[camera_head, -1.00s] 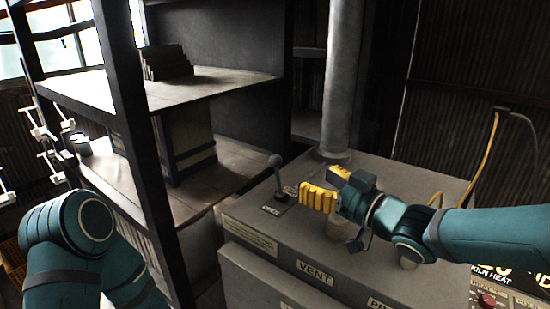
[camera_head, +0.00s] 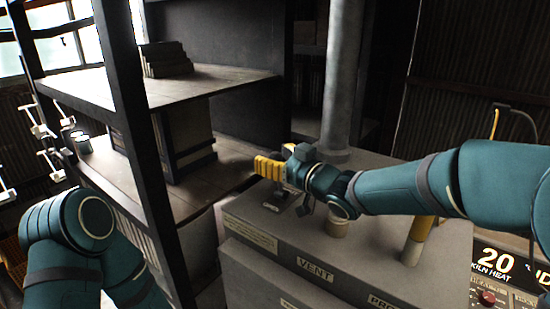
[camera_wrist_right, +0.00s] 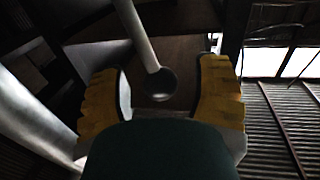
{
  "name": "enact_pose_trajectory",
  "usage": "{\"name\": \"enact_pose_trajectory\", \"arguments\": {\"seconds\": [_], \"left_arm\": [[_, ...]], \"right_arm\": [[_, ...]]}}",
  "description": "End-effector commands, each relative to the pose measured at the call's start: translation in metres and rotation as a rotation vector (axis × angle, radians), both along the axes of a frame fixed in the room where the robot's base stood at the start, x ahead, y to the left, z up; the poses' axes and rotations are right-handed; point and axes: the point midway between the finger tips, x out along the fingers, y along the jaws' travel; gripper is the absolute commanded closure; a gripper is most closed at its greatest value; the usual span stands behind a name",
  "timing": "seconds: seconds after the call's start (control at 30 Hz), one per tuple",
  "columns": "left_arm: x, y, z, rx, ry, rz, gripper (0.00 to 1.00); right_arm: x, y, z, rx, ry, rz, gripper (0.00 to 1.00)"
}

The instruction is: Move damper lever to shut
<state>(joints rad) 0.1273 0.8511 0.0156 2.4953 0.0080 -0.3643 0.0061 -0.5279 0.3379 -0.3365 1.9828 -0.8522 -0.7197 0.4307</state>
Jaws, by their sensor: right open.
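The damper lever is a grey rod with a round knob (camera_wrist_right: 157,84), which shows between the two yellow fingers in the right wrist view. Its rod comes in from the top of that view. In the head view my right gripper (camera_head: 268,168) covers the lever, and only the lever's base area (camera_head: 277,202) shows below the fingers. The right gripper is open, with gaps on both sides of the knob in the wrist view; contact cannot be told. My left gripper is out of view, with only part of its arm showing at the left.
The lever stands on a grey kiln cabinet (camera_head: 300,245) with a VENT label (camera_head: 315,269). A vertical flue pipe (camera_head: 342,75) rises behind my right arm. A dark shelf post (camera_head: 150,170) stands at left. A KILN HEAT panel (camera_head: 495,265) shows at lower right.

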Motion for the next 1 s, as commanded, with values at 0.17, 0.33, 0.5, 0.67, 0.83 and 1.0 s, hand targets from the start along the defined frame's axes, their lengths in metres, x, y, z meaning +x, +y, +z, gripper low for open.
{"name": "enact_pose_trajectory", "arguments": {"seconds": [0.17, 0.33, 0.5, 0.67, 0.83, 1.0], "left_arm": [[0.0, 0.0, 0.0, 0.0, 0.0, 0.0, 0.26], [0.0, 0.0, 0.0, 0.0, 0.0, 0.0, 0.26], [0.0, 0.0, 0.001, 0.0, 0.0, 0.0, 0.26], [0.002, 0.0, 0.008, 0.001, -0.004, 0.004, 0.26], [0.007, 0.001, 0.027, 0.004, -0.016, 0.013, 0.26], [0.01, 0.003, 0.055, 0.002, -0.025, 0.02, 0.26]], "right_arm": [[0.0, 0.0, 0.0, 0.0, 0.0, 0.0, 0.49], [0.0, 0.0, 0.0, 0.0, 0.0, 0.0, 1.0], [0.0, 0.0, 0.0, 0.002, 0.003, 0.0, 1.0], [0.003, -0.002, 0.002, 0.019, 0.027, 0.0, 1.0], [0.01, -0.008, 0.005, 0.065, 0.093, -0.001, 1.0], [0.022, -0.017, 0.007, 0.139, 0.197, -0.003, 1.0]]}}
